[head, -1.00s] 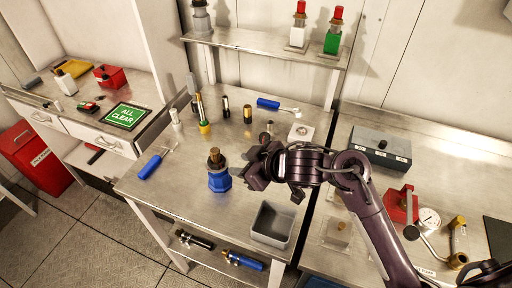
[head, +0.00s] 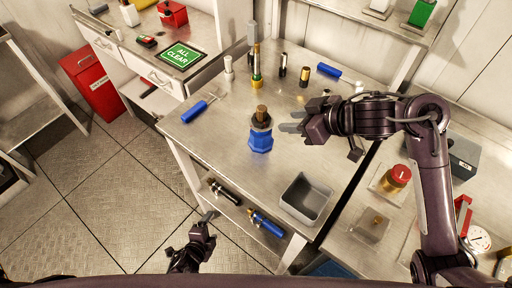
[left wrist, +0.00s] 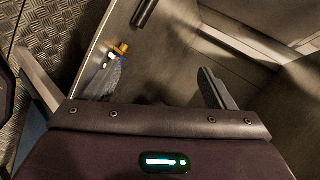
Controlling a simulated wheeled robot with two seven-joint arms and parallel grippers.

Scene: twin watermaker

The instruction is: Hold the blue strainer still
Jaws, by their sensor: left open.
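The blue strainer (head: 261,138), with a brown top and dark collar, stands upright on the steel table. My right gripper (head: 284,121) is just right of it, its fingers pointing at it and spread a little, with nothing visible between them. A small gap seems to separate fingers and strainer; contact is hard to judge. My left gripper (head: 206,220) is low, in front of the table and below its top, away from the strainer. In the left wrist view its fingers (left wrist: 118,72) are wide apart and empty, with an orange-tipped blue item (left wrist: 112,58) beyond them.
A grey open bin (head: 304,198) stands at the table's front right. A blue-handled tool (head: 197,112) lies left of the strainer. Several small cylinders stand behind it. A lower shelf holds a black tool (head: 224,191) and a blue one (head: 266,223). Floor at left is clear.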

